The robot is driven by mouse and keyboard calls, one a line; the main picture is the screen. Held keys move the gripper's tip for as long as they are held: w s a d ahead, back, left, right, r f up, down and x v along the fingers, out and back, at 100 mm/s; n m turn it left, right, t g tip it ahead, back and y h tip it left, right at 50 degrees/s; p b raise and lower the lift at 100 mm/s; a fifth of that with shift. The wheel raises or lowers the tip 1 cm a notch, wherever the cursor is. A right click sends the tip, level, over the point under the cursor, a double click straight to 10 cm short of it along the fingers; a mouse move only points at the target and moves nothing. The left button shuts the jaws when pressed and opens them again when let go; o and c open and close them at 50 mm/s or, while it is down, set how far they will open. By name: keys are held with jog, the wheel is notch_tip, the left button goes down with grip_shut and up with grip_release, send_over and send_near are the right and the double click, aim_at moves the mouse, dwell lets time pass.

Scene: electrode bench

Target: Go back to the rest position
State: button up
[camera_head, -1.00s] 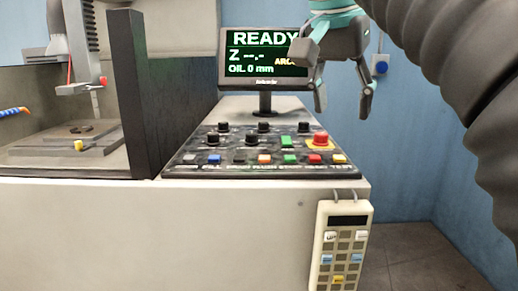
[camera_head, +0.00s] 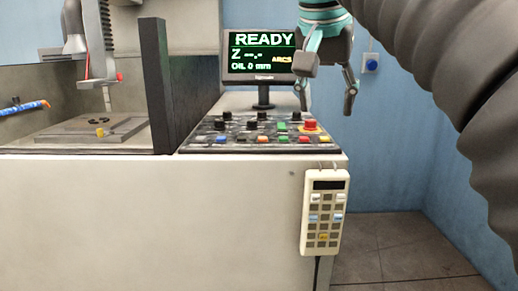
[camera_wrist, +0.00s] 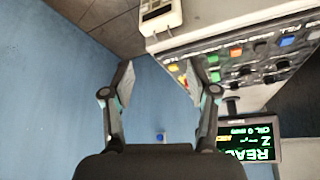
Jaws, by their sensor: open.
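My gripper (camera_head: 328,98) is open and empty. In the head view it hangs at the upper right, in front of the right side of the monitor and the blue wall. In the wrist view its two fingers (camera_wrist: 165,85) are spread apart with nothing between them. The control panel (camera_head: 240,141) shows beyond the fingers in the wrist view, on the right. The monitor (camera_head: 250,66) reads READY, Z --.- and OIL 0 mm.
A handheld pendant (camera_head: 324,215) hangs on the bench (camera_head: 150,210) front at the right. A machine work tank with a plate (camera_head: 90,132) and a dark upright panel (camera_head: 156,85) stand at the left. The floor (camera_head: 400,250) at the right is clear.

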notch_tip(320, 180, down, 16)
jog(key=w+a+f+n+y, duration=0.1)
jog(key=a+n+y, duration=0.1)
jog(key=n, duration=0.4)
jog(key=s+d+f, duration=0.3)
jog(key=s+f, duration=0.4)
jog(key=f, duration=0.2)
jog(key=s+d+f+m, duration=0.1)
jog(key=s+d+f, duration=0.3)
jog(key=s+f, duration=0.4)
jog(key=shift+f+t, duration=0.4)
jog(key=shift+f, duration=0.25)
